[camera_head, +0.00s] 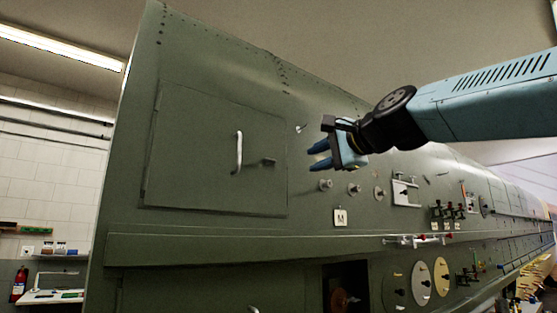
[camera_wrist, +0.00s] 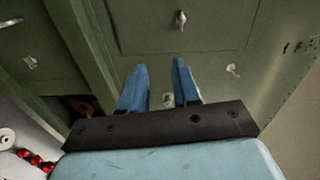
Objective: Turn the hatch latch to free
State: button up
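The hatch (camera_head: 200,185) is a square green panel in the fuselage side, flush and closed. A pale upright grab handle (camera_head: 239,152) is on it. The small dark latch (camera_head: 268,162) sits right of the handle, near the hatch's right edge, with its lever lying roughly level. In the wrist view the latch (camera_wrist: 181,18) shows at the top, beyond the fingertips. My gripper (camera_head: 318,157) is to the right of the hatch, off the skin, with blue fingers pointing left. In the wrist view its fingers (camera_wrist: 157,72) are apart with nothing held between them.
A small lever (camera_head: 300,128) sticks out above and left of my gripper. Round knobs (camera_head: 325,184) stand in a row below it, with a white tag (camera_head: 340,217). A ledge (camera_head: 200,249) runs below the hatch. The space before the hatch is clear.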

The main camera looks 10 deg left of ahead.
aim_at(272, 160)
jog(key=shift+m+y, duration=0.3)
jog(key=shift+y, duration=0.2)
jog(key=r+x, duration=0.1)
jog(key=x, duration=0.4)
jog(key=r+x, duration=0.1)
jog(key=x, duration=0.4)
jog(key=s+r+x, duration=0.1)
jog(key=x, duration=0.4)
jog(key=shift+a, duration=0.45)
grip_shut()
